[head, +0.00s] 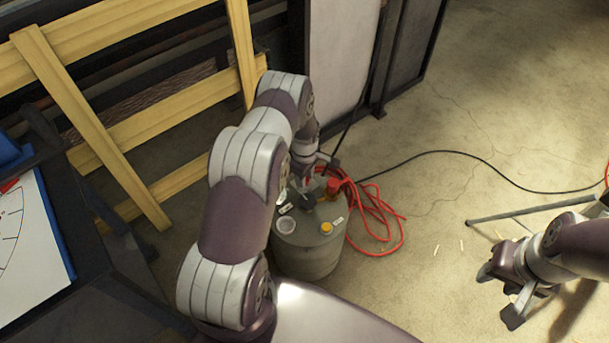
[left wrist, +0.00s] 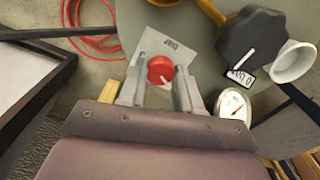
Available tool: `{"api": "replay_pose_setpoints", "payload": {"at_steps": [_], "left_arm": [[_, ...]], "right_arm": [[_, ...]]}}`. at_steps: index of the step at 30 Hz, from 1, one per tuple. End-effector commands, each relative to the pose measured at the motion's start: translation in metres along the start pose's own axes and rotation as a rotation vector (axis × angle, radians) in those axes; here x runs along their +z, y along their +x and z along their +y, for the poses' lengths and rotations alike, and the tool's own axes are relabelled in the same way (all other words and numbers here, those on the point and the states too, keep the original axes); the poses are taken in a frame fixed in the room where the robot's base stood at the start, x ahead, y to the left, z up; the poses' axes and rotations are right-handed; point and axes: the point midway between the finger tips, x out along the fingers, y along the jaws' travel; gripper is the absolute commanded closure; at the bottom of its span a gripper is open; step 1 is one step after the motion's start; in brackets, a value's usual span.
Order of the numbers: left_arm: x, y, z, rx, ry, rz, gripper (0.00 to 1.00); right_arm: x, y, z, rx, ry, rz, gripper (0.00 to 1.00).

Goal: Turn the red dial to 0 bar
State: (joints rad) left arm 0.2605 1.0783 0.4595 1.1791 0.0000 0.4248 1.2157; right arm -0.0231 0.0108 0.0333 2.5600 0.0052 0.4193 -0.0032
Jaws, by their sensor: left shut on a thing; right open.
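The red dial (left wrist: 160,69) shows in the left wrist view as a round red knob with a short white mark on its near side. It sits on a pale printed plate (left wrist: 173,45), whose print is too small to read surely. My left gripper (left wrist: 158,82) is shut on the dial, one finger on each side. In the head view my left arm reaches down to the top of a grey-green drum (head: 305,257), and the arm hides part of that top. My right gripper (head: 507,291) is open and empty above the floor at the right.
A dark knob (left wrist: 250,40) with a white line, a white cup-like part (left wrist: 293,62) and a round gauge (left wrist: 232,103) are close to the dial. A red hose (head: 385,225) lies coiled beside the drum. A yellow rail (head: 90,125) stands behind; floor right is mostly clear.

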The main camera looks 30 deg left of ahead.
Motion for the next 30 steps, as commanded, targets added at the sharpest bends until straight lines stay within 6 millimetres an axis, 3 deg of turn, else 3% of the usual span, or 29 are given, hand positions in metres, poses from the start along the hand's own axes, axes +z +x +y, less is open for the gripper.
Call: {"api": "replay_pose_setpoints", "payload": {"at_steps": [15, 30], "left_arm": [[0.0002, 0.0, 0.0, 0.0, -0.387, 0.0, 0.97], [0.0003, 0.0, 0.0001, 0.0, -0.503, 0.0, 0.97]], "right_arm": [[0.0, -0.0003, 0.0, 0.0, 0.0, 0.0, 0.57], [-0.0001, -0.0003, 0.0, 0.0, 0.0, 0.0, 0.57]]}}
